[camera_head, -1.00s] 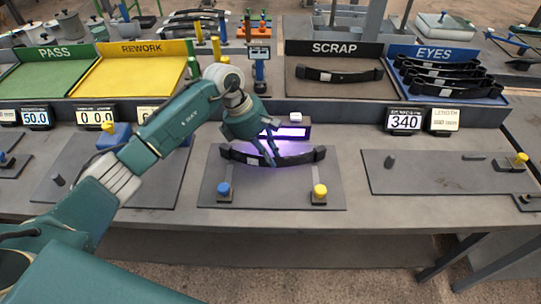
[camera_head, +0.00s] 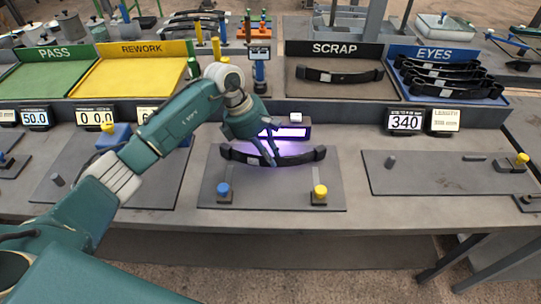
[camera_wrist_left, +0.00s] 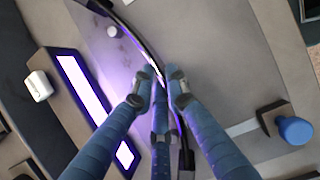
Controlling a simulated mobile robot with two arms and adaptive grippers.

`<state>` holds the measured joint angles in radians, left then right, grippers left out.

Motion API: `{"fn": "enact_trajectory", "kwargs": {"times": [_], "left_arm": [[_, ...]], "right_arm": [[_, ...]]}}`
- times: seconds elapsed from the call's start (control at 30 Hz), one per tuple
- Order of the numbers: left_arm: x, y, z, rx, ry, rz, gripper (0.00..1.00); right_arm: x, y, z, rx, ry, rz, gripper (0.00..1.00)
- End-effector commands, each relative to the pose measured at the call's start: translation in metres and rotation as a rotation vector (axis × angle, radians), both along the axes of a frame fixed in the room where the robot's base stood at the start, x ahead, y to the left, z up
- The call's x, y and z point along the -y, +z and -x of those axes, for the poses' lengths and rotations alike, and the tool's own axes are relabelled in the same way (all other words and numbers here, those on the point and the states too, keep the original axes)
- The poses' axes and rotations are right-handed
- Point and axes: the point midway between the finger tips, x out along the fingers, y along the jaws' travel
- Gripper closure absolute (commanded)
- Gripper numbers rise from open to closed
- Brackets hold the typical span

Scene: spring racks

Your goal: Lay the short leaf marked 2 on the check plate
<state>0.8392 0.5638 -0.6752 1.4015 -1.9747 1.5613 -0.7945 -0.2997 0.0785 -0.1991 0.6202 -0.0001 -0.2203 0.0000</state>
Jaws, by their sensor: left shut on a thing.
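A dark, bowed leaf (camera_head: 300,159) with eye ends lies over the rear of the grey middle plate (camera_head: 270,196). A small white label shows on it left of the fingers; its marking is too small to read. My left gripper (camera_head: 271,159) is shut on the leaf near its middle, fingers pointing down. In the left wrist view the fingertips (camera_wrist_left: 163,77) close around the thin leaf (camera_wrist_left: 130,31), which runs from upper left to lower right. Whether the leaf touches the plate cannot be told. My right gripper is out of view.
A lit purple-white panel (camera_head: 291,133) stands just behind the leaf. A blue knob (camera_head: 224,189) and a yellow knob (camera_head: 320,191) stand at the plate's front. Another leaf (camera_head: 340,75) lies in the SCRAP bay; several lie in the EYES tray (camera_head: 397,85). The right plate (camera_head: 440,180) has free room.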

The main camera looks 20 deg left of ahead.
Motion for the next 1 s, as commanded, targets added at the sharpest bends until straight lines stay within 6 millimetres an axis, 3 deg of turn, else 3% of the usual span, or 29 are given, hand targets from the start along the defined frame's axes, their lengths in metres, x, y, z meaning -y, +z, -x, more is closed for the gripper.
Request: {"fn": "enact_trajectory", "kwargs": {"times": [1.0], "left_arm": [[-0.0018, 0.0033, -0.0112, 0.009, 0.001, 0.004, 1.0]], "right_arm": [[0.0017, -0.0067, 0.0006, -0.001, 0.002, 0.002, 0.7]]}}
